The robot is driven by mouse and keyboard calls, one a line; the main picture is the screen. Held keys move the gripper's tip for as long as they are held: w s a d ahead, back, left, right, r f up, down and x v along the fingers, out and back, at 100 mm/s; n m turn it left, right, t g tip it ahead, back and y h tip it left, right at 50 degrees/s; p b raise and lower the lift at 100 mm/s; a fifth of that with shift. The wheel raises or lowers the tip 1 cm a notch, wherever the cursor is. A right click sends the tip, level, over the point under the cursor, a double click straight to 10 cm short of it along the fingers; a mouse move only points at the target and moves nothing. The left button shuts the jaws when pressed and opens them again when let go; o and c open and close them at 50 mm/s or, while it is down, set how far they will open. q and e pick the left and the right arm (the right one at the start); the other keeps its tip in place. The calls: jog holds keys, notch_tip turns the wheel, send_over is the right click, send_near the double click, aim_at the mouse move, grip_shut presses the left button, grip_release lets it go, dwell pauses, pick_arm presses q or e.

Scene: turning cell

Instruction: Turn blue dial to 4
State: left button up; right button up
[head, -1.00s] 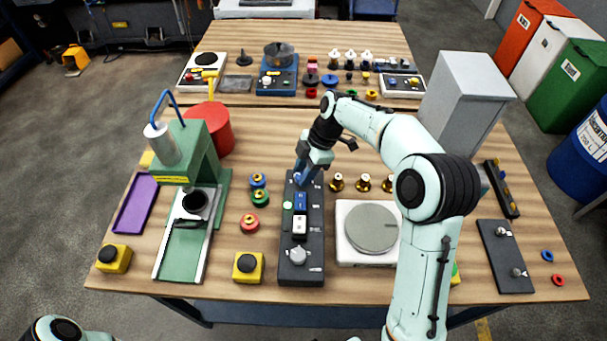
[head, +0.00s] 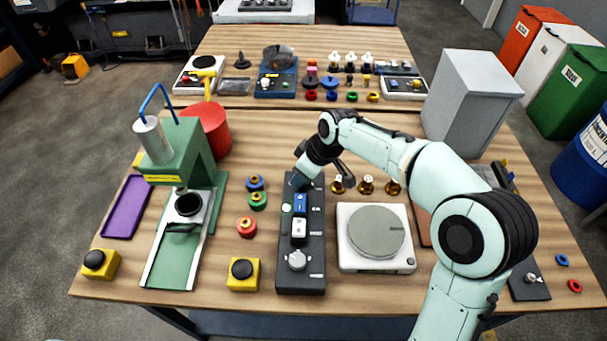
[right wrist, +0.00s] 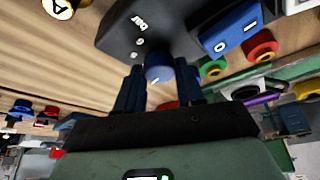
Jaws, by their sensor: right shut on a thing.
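The number the dial points at cannot be read. My left gripper is out of view.
A kitchen-type scale (head: 376,232) stands right of the panel, with brass fittings (head: 366,186) behind it. A green press (head: 185,155) stands farther left.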

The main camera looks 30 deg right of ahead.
jog(key=shift+a+m+h, duration=0.1)
jog(key=shift+m+h, duration=0.4)
jog(key=shift+m, duration=1)
jog(key=o, duration=1)
jog(key=v, duration=0.9)
jog(key=p+v, duration=0.1)
jog(key=v, duration=0.3)
jog(key=shift+s+r, duration=0.15)
jog(key=shift+s, duration=0.2)
